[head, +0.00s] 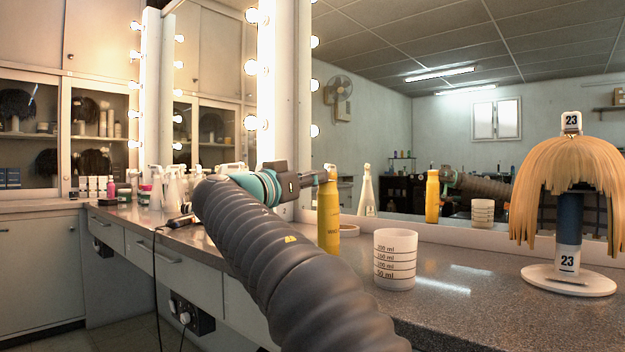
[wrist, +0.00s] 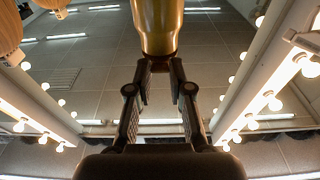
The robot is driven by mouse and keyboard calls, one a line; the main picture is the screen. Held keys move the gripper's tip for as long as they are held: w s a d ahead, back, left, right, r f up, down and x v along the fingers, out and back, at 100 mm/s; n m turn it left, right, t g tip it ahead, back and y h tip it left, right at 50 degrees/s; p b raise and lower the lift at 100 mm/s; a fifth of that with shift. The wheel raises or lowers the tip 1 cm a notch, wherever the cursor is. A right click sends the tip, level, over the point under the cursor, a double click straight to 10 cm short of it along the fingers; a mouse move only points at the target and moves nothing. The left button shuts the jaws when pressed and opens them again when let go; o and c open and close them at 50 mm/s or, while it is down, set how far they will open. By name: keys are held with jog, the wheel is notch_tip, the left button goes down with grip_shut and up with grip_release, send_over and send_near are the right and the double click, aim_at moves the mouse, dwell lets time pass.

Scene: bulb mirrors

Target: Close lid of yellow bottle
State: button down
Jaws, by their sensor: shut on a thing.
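The yellow bottle (head: 329,222) stands upright on the counter, near the mirror. My gripper (head: 323,176) reaches it from the left at the height of its top. In the wrist view the bottle (wrist: 158,22) is at the top centre, its narrower end towards my gripper (wrist: 160,66). The two fingertips come together at that end, shut on the bottle's top. The lid is mostly hidden by the fingers, and I cannot tell whether it is open or closed.
A white measuring cup (head: 394,260) stands right of the bottle, on the speckled counter (head: 455,290). A blond wig on a stand (head: 568,282) is further right. White pump bottles (head: 172,190) stand at the left. The mirror (head: 390,130) behind reflects the bottle and cup.

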jog(key=c, duration=1)
grip_release()
jog(key=shift+c, duration=0.2)
jog(key=v, duration=1.2)
